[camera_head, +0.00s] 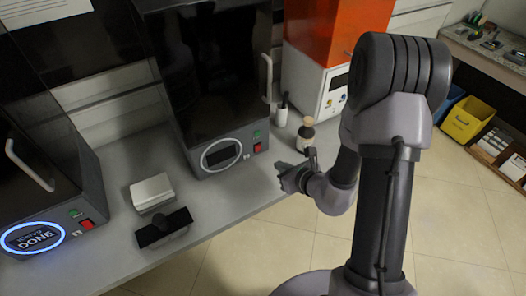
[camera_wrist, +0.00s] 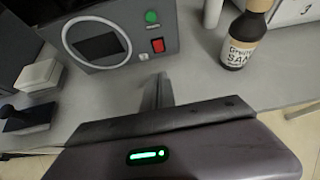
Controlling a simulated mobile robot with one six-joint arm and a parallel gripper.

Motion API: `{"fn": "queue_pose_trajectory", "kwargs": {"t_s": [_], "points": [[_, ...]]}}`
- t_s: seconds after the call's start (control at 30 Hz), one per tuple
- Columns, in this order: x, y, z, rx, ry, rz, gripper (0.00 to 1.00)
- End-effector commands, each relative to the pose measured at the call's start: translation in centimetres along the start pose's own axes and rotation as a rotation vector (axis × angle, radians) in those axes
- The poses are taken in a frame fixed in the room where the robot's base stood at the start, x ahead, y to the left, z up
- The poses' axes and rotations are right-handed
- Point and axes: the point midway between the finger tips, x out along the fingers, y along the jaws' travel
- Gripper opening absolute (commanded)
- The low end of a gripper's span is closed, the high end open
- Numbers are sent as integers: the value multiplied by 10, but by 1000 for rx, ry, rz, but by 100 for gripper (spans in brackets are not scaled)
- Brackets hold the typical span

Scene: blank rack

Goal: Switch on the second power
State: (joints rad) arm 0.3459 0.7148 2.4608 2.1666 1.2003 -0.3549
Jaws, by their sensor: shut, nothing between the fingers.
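The middle black machine (camera_head: 222,70) has a dark oval-framed display, a green button (camera_head: 257,134) and a red power switch (camera_head: 257,148) at its lower right. The left black machine (camera_head: 40,150) has a blue-lit display reading "DONE" and its own red switch (camera_head: 87,224). My gripper (camera_head: 284,181) is shut and empty, in front and to the right of the middle machine, apart from it. In the wrist view, my gripper's fingers (camera_wrist: 163,86) point toward the red switch (camera_wrist: 157,45), with a gap between; the green button (camera_wrist: 152,17) is above it.
A brown bottle (camera_head: 305,136) with a cream label stands right of the middle machine, near my gripper. An orange and white machine (camera_head: 335,40) stands behind it. A light block (camera_head: 151,192) and a black-handled object (camera_head: 163,228) lie on the grey bench (camera_head: 215,207) between the machines.

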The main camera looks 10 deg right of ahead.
Motion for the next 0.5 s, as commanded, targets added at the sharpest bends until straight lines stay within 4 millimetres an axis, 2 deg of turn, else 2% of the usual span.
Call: {"fn": "queue_pose_trajectory", "kwargs": {"t_s": [0.1,0.37,0.5], "points": [[27,1,-3,-3,-1,3,0],[84,1,-3,-2,-1,2,0],[101,1,14,-2,-3,1,0]]}}
